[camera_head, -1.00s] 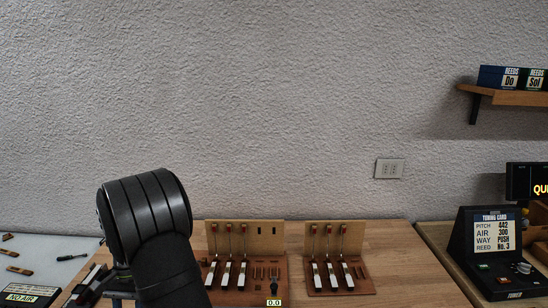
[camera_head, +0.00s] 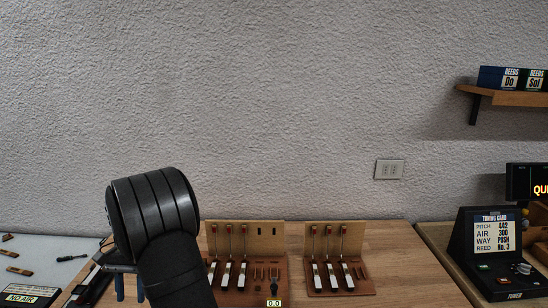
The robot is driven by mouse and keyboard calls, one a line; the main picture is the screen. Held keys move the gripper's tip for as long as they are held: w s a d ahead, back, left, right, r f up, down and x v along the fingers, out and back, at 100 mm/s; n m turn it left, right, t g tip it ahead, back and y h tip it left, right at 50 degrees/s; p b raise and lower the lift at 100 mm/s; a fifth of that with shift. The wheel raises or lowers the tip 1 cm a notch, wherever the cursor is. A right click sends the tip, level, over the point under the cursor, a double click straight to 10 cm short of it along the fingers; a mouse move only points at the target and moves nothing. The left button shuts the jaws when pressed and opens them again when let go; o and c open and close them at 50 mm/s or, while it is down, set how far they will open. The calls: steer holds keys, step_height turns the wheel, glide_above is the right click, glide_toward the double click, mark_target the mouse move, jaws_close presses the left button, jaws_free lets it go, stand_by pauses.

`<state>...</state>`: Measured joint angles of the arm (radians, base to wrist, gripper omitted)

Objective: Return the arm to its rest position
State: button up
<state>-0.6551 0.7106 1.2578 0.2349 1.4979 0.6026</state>
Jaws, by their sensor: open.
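My arm (camera_head: 158,225) rises in the left part of the head view, a thick black ribbed link in front of the wall and bench. Part of my gripper (camera_head: 130,290) shows low behind the arm's left side, with two blue-grey fingers pointing down and apart. It is open, and I see nothing between the fingers. The rest of it is hidden by the arm.
Two wooden action stands, a left one (camera_head: 265,236) and a right one (camera_head: 354,238), stand on the bench (camera_head: 410,265) right of my arm. A dark device (camera_head: 85,288) lies by the gripper. A tuner with a card (camera_head: 494,235) stands at right. A shelf (camera_head: 515,97) hangs above.

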steer(key=x, duration=1)
steer(key=r, duration=0.3)
steer(key=d+r, duration=0.1)
steer(key=r, duration=0.1)
steer(key=shift+w, duration=0.3)
steer(key=w+d+r, duration=0.2)
steer(key=d+r, duration=0.4)
steer(key=d, duration=0.4)
steer(key=w+a+f+m+y, duration=0.1)
steer(key=w+a+m, duration=0.25)
steer(key=a, duration=0.95)
steer(key=w+a+f+m+y, duration=0.2)
steer(key=w+a+m, duration=0.15)
steer(key=a, duration=0.95)
steer(key=a+f+m, duration=0.1)
steer(key=a, duration=0.3)
steer(key=s+a+f+m+t, duration=0.1)
steer(key=a, duration=0.3)
steer(key=a+f+m+t, duration=0.1)
steer(key=a, duration=0.3)
steer(key=shift+s+a+m+y, duration=0.15)
steer(key=shift+s+m+y, duration=0.15)
steer(key=shift+s, duration=0.1)
steer(key=s+a+f+m+t, duration=0.1)
steer(key=s+a+f+m, duration=0.3)
steer(key=a, duration=0.7)
steer(key=shift+s+f+y, duration=0.3)
steer(key=shift+s+f, duration=0.2)
steer(key=shift+s, duration=0.55)
